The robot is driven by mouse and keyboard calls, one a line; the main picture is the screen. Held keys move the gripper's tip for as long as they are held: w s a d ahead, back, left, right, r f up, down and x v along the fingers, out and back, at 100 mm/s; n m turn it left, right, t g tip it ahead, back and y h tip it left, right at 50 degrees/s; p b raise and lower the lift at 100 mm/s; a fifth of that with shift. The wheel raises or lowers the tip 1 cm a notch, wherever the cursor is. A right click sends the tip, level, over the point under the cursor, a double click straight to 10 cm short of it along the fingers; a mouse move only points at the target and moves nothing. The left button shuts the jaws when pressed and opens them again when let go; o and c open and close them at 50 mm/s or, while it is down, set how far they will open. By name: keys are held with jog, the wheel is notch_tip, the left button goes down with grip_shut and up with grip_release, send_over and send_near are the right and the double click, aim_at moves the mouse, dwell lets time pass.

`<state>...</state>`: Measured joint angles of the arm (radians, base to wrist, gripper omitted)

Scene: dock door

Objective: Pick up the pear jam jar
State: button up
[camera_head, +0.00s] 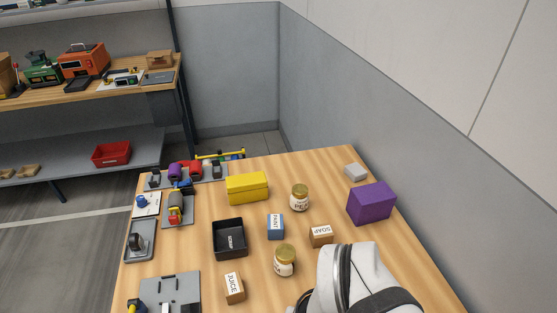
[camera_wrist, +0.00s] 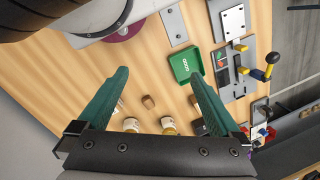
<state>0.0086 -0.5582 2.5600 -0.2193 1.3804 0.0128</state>
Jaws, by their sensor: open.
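The pear jam jar (camera_head: 300,198) stands upright in the head view, a glass jar with a gold lid and a white label whose visible letters seem to read "PEA". A similar jar (camera_head: 284,260) stands nearer; its label is too small to read. In the wrist view, two jars show low between the fingers, one at left (camera_wrist: 131,125) and one at right (camera_wrist: 168,126); I cannot tell which is pear. My gripper (camera_wrist: 158,73) has its two green fingers wide apart, with nothing held between them. The fingers are not visible in the head view.
Near the jars stand a blue paint box (camera_head: 276,227), a soap box (camera_head: 321,235), a juice box (camera_head: 234,288) and a black tray (camera_head: 230,252). A yellow box (camera_head: 247,188) and purple box (camera_head: 371,203) stand farther out. A green tray (camera_wrist: 186,64) shows in the wrist view.

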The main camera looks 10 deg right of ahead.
aim_at(299, 193)
jog(key=shift+c, duration=0.2)
